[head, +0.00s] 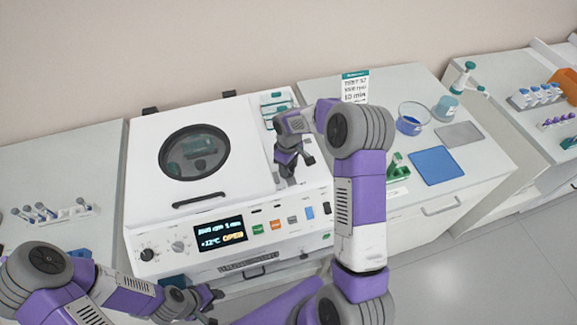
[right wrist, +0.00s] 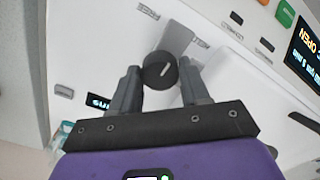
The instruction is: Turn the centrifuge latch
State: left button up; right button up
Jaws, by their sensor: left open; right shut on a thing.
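The white centrifuge (head: 150,215) stands on the bench, its lid (head: 240,150) down with a round dark window and a black handle bar. The latch, a round black knob with a white line (right wrist: 160,70), sits between the fingers of my right gripper (right wrist: 158,85) in the right wrist view. My right gripper (head: 296,165) reaches down to the centrifuge's top right side in the head view and is shut on the knob, which it hides there. My left gripper (head: 205,302) is open and empty, low in front of the centrifuge.
The front panel has a display (head: 220,232), which reads OPEN in the wrist view, with knobs and coloured buttons. A tube rack (head: 55,213) is on the left bench. Beakers (head: 412,118), a blue mat (head: 438,165) and a green rack (head: 398,165) are on the right bench.

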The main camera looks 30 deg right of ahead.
jog(key=shift+r, duration=0.1)
jog(key=o, duration=1.1)
jog(key=shift+c, duration=0.2)
notch_tip(320, 180, up, 8)
jog(key=shift+f, duration=0.25)
